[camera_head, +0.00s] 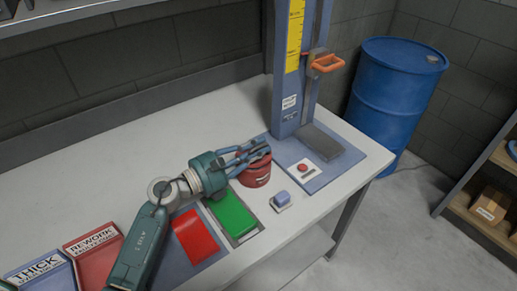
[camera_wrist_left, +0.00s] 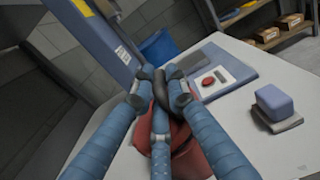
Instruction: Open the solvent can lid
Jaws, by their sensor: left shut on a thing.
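The solvent can (camera_head: 257,174) is a small red round can on the white workbench, in front of the blue press-like stand. Its red body also shows in the left wrist view (camera_wrist_left: 190,155), below my fingers. My left gripper (camera_head: 255,152) reaches over its top from the left. In the left wrist view, my left gripper (camera_wrist_left: 160,92) is shut on a dark curved part at the can's top, which looks like the lid's handle. The fingers hide much of the lid, and I cannot tell whether it is raised. My right gripper is not in view.
A blue upright stand (camera_head: 290,70) with an orange handle (camera_head: 326,64) and a red button (camera_head: 303,168) stands behind the can. A small blue block (camera_head: 282,198), a green pad (camera_head: 232,215) and a red pad (camera_head: 196,237) lie nearby. A blue drum (camera_head: 392,90) stands beyond the bench.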

